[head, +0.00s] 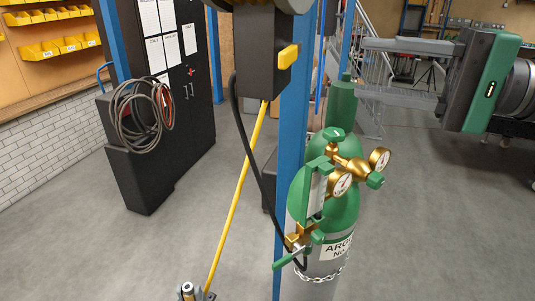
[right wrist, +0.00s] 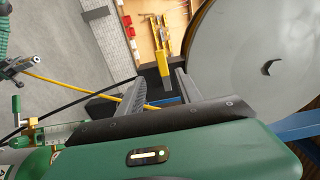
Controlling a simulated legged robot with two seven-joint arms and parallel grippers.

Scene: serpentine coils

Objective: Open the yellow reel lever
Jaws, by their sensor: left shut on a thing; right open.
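The yellow reel lever (head: 289,56) sticks out from the right side of the dark reel housing (head: 262,75) near the top of the head view. It also shows in the right wrist view (right wrist: 166,72), ahead of the fingertips and roughly in line with the gap between them. My right gripper (head: 363,70) is open and empty, to the right of the lever and apart from it. My left gripper (head: 190,291), mostly cut off at the bottom of the head view, is shut on the end of the yellow hose (head: 238,190), which runs up to the housing.
A blue post (head: 291,150) stands behind the housing. A green argon cylinder (head: 345,205) with gauges stands right of the post, below my right gripper. The big grey reel disc (right wrist: 250,45) fills the right of the wrist view. A black cable (head: 247,150) hangs beside the hose.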

